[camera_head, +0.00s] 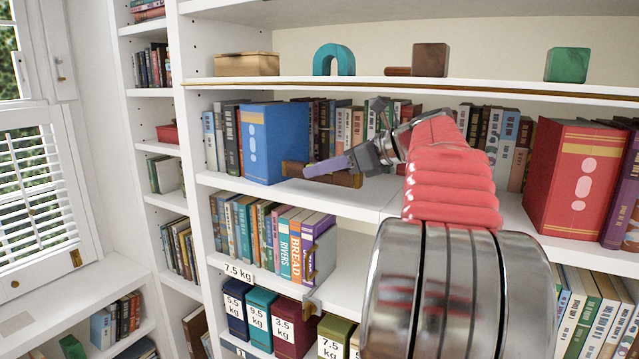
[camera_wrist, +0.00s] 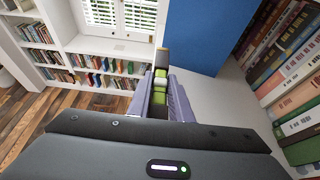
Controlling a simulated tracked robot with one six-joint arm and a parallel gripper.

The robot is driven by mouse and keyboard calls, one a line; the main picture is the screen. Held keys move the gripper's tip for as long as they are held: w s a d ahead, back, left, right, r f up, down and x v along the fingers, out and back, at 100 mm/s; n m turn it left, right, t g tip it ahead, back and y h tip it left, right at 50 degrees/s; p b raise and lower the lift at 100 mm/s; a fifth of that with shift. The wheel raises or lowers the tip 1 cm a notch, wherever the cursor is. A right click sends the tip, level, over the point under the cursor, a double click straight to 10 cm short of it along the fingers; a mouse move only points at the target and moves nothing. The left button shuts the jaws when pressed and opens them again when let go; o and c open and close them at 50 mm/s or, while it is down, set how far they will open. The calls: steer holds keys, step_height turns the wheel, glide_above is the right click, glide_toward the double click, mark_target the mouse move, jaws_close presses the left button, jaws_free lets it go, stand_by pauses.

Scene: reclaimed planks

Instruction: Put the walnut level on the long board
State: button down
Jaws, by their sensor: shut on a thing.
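The walnut level (camera_head: 293,169) is a dark brown bar in front of the blue book, at the middle shelf. My gripper (camera_head: 328,168) has its lavender fingers shut on it, and they hide part of the bar. In the wrist view the level's end (camera_wrist: 162,58) shows beyond the fingertips, with green and white parts between the fingers (camera_wrist: 162,92). I cannot tell whether the level touches the shelf. A long, thin brown strip, seemingly the long board (camera_head: 300,84), runs along the front of the upper shelf, above my gripper.
A big blue book (camera_head: 272,145) stands close behind the level. On the upper shelf are a tan box (camera_head: 247,65), a teal arch (camera_head: 334,58), a brown block (camera_head: 431,60) and a green block (camera_head: 567,65). Several books and weight-labelled boxes fill the lower shelves.

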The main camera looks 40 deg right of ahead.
steer(key=shift+w, duration=0.1)
steer(key=shift+w+d, duration=0.15)
steer(key=shift+w, duration=0.1)
steer(key=shift+f, duration=1.75)
steer(key=shift+f, duration=0.15)
steer(key=c, duration=1.6)
jaws_free()
